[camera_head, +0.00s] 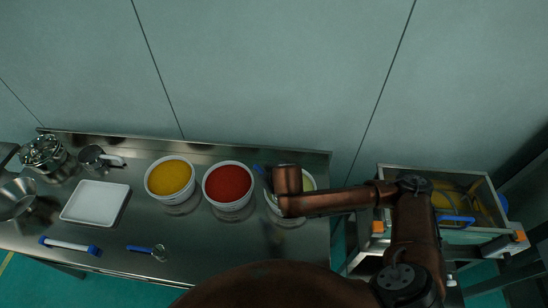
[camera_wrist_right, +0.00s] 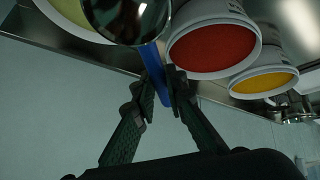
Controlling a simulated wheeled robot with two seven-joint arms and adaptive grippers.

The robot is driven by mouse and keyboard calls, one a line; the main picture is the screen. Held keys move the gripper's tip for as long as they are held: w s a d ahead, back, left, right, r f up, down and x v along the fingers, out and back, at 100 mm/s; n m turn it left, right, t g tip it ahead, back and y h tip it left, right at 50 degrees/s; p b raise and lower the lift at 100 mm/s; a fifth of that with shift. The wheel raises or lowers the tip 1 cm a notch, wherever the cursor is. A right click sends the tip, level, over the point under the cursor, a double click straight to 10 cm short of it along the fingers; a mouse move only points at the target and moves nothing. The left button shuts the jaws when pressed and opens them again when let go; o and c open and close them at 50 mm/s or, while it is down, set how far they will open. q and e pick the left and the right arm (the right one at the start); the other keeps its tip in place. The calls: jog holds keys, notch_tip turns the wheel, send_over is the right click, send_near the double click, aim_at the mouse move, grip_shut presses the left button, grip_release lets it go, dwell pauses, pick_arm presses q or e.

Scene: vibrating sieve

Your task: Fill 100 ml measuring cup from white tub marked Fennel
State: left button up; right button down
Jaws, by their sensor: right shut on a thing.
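My right gripper (camera_wrist_right: 164,82) is shut on the blue handle (camera_wrist_right: 154,68) of a shiny metal measuring cup (camera_wrist_right: 128,18). The cup's size mark cannot be read. No Fennel label is readable. I cannot see inside the cup. My left gripper is not in view.
A red-filled tub (camera_head: 228,184) and a yellow-filled tub (camera_head: 170,177) stand left of the pale one. Further left are a white tray (camera_head: 96,203), a metal jug (camera_head: 92,157) and a funnel (camera_head: 16,198). A blue-handled tool (camera_head: 150,250) lies in front. A cart (camera_head: 470,172) stands right.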

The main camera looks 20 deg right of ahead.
jog(key=w+d+r+n+t+y+p, duration=0.1)
jog(key=w+d+n+y+p, duration=0.25)
jog(key=d+n+y, duration=0.2)
notch_tip(320, 180, down, 13)
jog(key=s+d+b, duration=0.1)
jog(key=d+b, duration=0.1)
jog(key=b, duration=1.1)
jog(key=shift+s+d+m, duration=0.3)
jog(key=shift+s+m, duration=0.05)
dwell(0.4)
jog(key=shift+f, duration=0.1)
dwell(0.7)
